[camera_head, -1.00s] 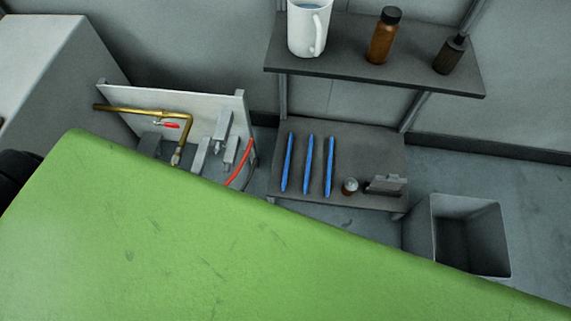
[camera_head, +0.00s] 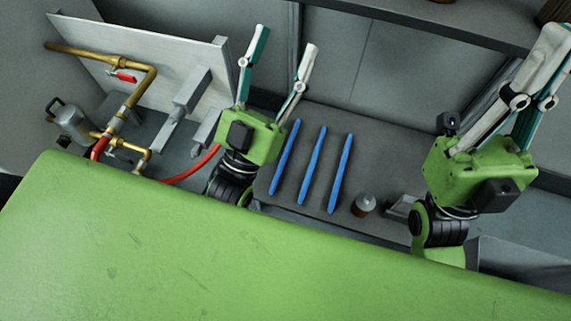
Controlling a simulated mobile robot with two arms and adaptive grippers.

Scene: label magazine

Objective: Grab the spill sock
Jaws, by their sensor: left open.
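Three long, slim blue pieces lie side by side on the dark lower shelf: a left one (camera_head: 285,158), a middle one (camera_head: 312,165) and a right one (camera_head: 340,174). They are the only sock-like shapes in view, but which one is the spill sock I cannot tell. My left gripper (camera_head: 288,38) is open and empty, fingers pointing up the picture, its body just left of the blue pieces. My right gripper (camera_head: 558,45) is at the right, well apart from them. Its fingers overlap in the picture, so its opening is unclear.
A small round-topped jar (camera_head: 364,204) stands on the lower shelf (camera_head: 390,160) right of the blue pieces. An upper shelf (camera_head: 425,22) overhangs behind. Brass pipes (camera_head: 138,92) and a red hose (camera_head: 192,172) are at the left. A grey bin (camera_head: 510,262) is partly hidden at the lower right.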

